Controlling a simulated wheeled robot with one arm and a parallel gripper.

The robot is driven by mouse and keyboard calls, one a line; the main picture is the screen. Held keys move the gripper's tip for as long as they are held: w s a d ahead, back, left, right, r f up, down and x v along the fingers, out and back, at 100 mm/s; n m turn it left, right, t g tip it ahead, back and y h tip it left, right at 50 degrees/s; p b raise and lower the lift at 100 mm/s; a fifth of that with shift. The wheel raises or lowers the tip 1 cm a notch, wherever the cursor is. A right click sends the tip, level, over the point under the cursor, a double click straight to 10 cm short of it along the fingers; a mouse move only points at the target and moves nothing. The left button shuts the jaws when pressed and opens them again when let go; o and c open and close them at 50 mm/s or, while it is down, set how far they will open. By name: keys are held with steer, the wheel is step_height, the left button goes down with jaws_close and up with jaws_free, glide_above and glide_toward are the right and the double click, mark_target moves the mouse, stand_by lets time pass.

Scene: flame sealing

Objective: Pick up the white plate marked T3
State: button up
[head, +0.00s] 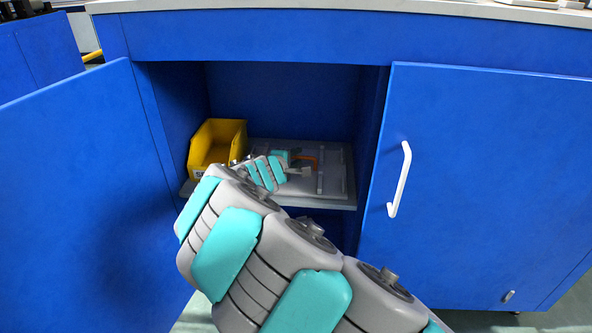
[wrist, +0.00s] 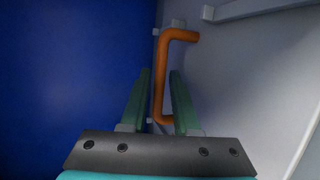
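A pale grey-white plate (head: 336,182) lies on the shelf inside the open blue cabinet. No T3 mark is readable on it. An orange handle (head: 316,163) stands on the plate; it also shows in the wrist view (wrist: 163,80), beside the plate's pale surface (wrist: 250,75). My gripper (wrist: 160,76) is open, its two green fingers on either side of the handle, with a visible gap on the left. In the head view my gripper (head: 298,168) is small, over the plate, and my arm hides the plate's near left part.
A yellow bin (head: 198,152) stands on the shelf left of the plate. The open cabinet door (head: 75,190) is at left, and a shut door (head: 480,190) with a white handle (head: 400,180) is at right. The cabinet's side walls bound the opening closely.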

jaws_close()
stand_by(1.3)
